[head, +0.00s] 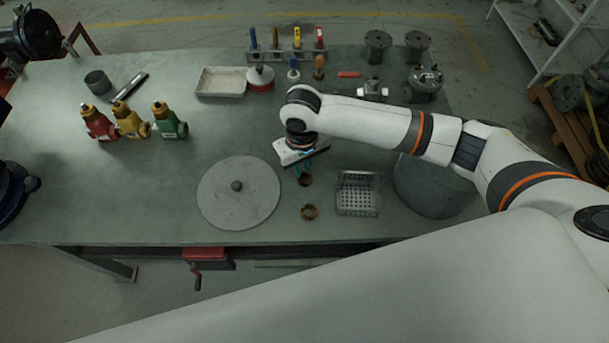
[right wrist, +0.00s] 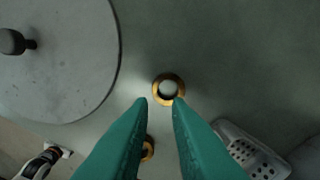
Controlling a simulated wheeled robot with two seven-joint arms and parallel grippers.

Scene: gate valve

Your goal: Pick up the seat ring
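Two small bronze rings lie flat on the workbench, and I cannot tell which one is the seat ring. The farther ring (head: 305,180) is just below my right gripper in the head view. The nearer ring (head: 309,212) lies closer to the front edge. In the right wrist view the farther ring (right wrist: 168,90) shows just beyond the fingertips, and the nearer ring (right wrist: 148,148) is partly hidden between the fingers. My right gripper (right wrist: 158,102) has its green fingers apart with nothing held. It is above the bench. My left gripper cannot be made out.
A large grey disc (head: 232,205) with a knob lies left of the rings. A perforated metal basket (head: 357,204) stands close on the right, with a large grey round part (head: 432,190) beyond it. Red, yellow and green valves (head: 130,122) stand farther left. The bench (head: 120,205) left of the disc is clear.

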